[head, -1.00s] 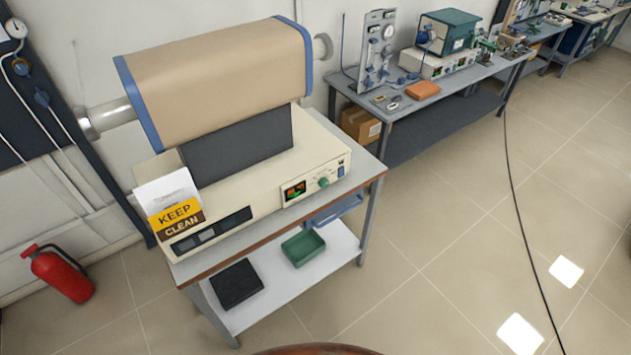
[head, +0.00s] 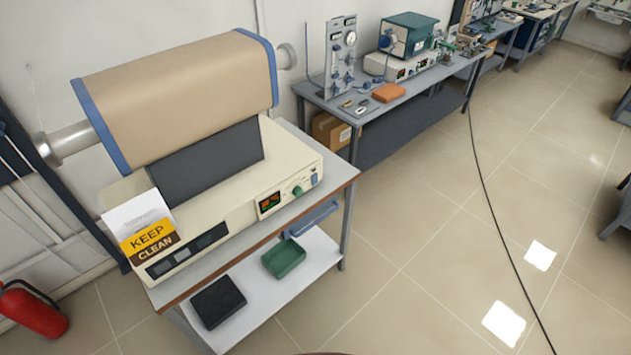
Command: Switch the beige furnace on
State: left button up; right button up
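The beige furnace is a tan horizontal cylinder housing (head: 185,95) with blue end rims, on a cream control base (head: 230,200). It stands on a grey-topped cart at the left of the head view. The base's front panel has a lit display (head: 270,202) with red and green marks, a green knob (head: 297,191) and a small blue switch (head: 314,180) at the right end. The switch's position is too small to tell. Neither of my grippers is in view.
The cart's lower shelf (head: 262,297) holds a green tray (head: 284,259) and a black box (head: 217,302). A red fire extinguisher (head: 33,312) is at lower left. A second bench with a teal furnace (head: 408,38) stands behind. A black cable (head: 488,200) crosses the open floor at right.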

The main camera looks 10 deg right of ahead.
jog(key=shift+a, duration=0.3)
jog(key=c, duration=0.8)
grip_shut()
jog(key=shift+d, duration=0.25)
